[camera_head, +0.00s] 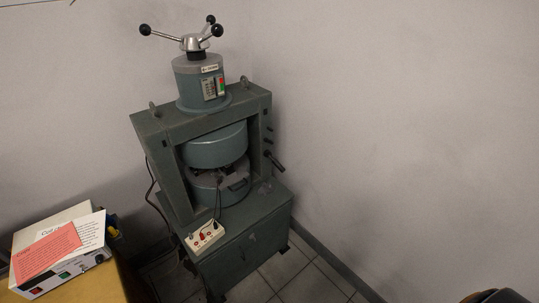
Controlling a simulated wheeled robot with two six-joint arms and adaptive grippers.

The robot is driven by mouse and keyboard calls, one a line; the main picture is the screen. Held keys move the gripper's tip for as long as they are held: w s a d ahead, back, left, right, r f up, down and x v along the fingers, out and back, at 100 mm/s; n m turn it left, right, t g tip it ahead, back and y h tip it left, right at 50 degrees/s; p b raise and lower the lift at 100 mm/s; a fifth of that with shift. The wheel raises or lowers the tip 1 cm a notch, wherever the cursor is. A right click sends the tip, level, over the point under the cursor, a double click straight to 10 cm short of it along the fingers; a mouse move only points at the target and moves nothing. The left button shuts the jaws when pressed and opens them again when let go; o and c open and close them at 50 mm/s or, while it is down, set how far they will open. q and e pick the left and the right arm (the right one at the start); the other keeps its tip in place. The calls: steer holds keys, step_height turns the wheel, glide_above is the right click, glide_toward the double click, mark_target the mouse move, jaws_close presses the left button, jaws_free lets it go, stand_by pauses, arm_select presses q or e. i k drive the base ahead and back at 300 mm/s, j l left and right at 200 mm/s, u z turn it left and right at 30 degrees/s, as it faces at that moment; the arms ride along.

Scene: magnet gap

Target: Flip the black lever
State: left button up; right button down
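A green magnet machine (175,128) stands against the wall, a little left of the middle. A dark lever (277,163) sticks out from the right side of its frame and slants down to the right. Smaller dark knobs show above it on the same side. A three-armed metal handle (194,42) with black ball ends sits on top of the machine. I cannot tell from the picture which of these the task calls the black lever. Neither gripper is in view, and nothing touches the machine.
A white instrument box (62,278) with red and white papers stands on a yellowish table (88,286) at the lower left. A small white switch box (205,238) with cables sits on the machine's base. Tiled floor shows in front. A dark rounded shape (496,297) is cut off at the bottom right.

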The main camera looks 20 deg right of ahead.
mark_target(275, 161)
steer(key=i+l+u, duration=0.2)
steer(key=u, duration=0.2)
steer(key=i+l+u, duration=0.15)
steer(key=l+u, duration=0.25)
